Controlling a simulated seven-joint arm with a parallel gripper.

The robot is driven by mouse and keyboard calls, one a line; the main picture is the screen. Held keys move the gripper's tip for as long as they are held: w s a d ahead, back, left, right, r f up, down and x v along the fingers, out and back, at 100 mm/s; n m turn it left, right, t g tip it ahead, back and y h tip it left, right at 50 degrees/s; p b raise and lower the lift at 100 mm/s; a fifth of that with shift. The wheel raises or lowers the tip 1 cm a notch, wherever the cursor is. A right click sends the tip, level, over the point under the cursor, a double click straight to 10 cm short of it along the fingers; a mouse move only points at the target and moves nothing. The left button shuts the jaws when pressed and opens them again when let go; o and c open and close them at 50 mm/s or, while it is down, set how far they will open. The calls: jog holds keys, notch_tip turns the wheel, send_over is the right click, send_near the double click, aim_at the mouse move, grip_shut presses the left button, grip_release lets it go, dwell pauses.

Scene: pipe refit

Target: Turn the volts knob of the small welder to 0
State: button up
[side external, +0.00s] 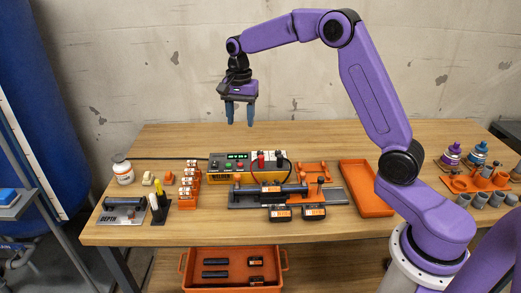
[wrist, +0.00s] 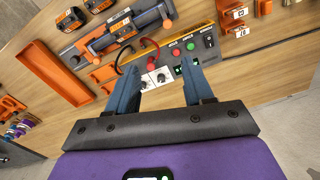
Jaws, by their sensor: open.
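The small welder (side external: 235,168) is a grey and orange box at the back of the bench, with a green-lit display and coloured buttons. In the wrist view its panel (wrist: 178,53) shows two small dark knobs on white plates, one knob (wrist: 144,85) and another knob (wrist: 162,77). Their labels and pointer positions are too small to read, so I cannot tell which is volts. My gripper (side external: 239,117) is open and empty, pointing down above the welder and apart from it. In the wrist view the knobs lie between my blue fingers (wrist: 160,68).
Red and black cables rise from the welder's terminals. A pipe fixture (side external: 240,198) stands in front of it, and orange blocks (side external: 189,185) to its left. An empty orange tray (side external: 367,191) lies to the right. The air around my gripper is clear.

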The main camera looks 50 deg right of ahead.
jog(key=w+d+f+m, duration=0.2)
jog(key=w+d+m, duration=0.2)
jog(key=d, duration=0.2)
jog(key=m, duration=0.5)
send_over(260, 151)
jog(key=f, duration=1.9)
jog(key=shift+s+f, duration=0.1)
jog(key=shift+s, duration=0.1)
grip_shut()
